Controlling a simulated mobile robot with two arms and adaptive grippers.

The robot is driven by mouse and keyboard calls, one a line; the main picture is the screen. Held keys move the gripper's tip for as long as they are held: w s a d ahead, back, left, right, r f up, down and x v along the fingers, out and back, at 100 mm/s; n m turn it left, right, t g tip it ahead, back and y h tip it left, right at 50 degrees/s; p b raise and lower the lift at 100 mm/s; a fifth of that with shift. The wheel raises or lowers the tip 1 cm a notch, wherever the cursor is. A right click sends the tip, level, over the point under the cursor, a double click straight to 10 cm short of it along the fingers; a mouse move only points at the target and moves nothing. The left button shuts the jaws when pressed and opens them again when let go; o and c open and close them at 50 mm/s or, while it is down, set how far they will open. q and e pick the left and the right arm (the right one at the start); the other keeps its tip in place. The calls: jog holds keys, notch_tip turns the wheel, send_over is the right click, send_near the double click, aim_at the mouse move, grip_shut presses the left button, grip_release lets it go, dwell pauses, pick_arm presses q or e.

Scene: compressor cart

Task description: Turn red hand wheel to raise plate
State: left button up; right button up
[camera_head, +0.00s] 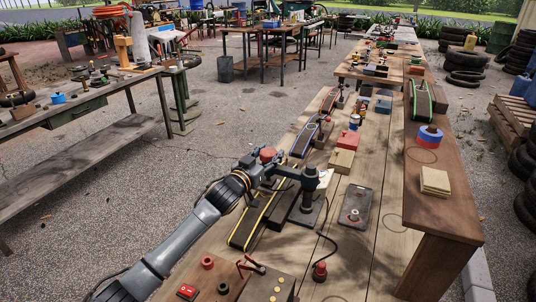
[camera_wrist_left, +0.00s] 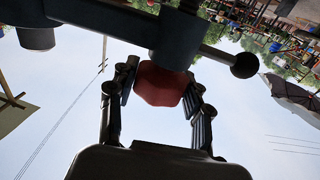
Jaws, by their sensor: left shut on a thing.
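The red hand wheel (camera_head: 267,154) shows at the tip of my left gripper (camera_head: 268,168) in the head view. In the left wrist view the red wheel (camera_wrist_left: 160,84) sits between the two fingers of my left gripper (camera_wrist_left: 162,100), which are closed on its sides. A dark post (camera_head: 309,182) with a horizontal arm stands just right of the gripper on a flat dark base (camera_head: 306,212). In the wrist view a dark bar with a round black knob (camera_wrist_left: 244,66) crosses beyond the wheel. I cannot make out the plate for certain. My right gripper is out of view.
A workbench (camera_head: 85,100) stands at left, with open ground between.

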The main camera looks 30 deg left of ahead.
pick_arm(q)
jog(key=shift+r+n+y, duration=0.15)
jog(key=shift+n+y, duration=0.55)
jog(key=shift+y, duration=0.3)
jog(key=o, duration=1.2)
jog(key=shift+c, duration=0.2)
jog(key=shift+s, duration=0.25)
jog(key=s, duration=1.1)
jog(key=shift+s+d, duration=0.25)
jog(key=shift+d, duration=0.2)
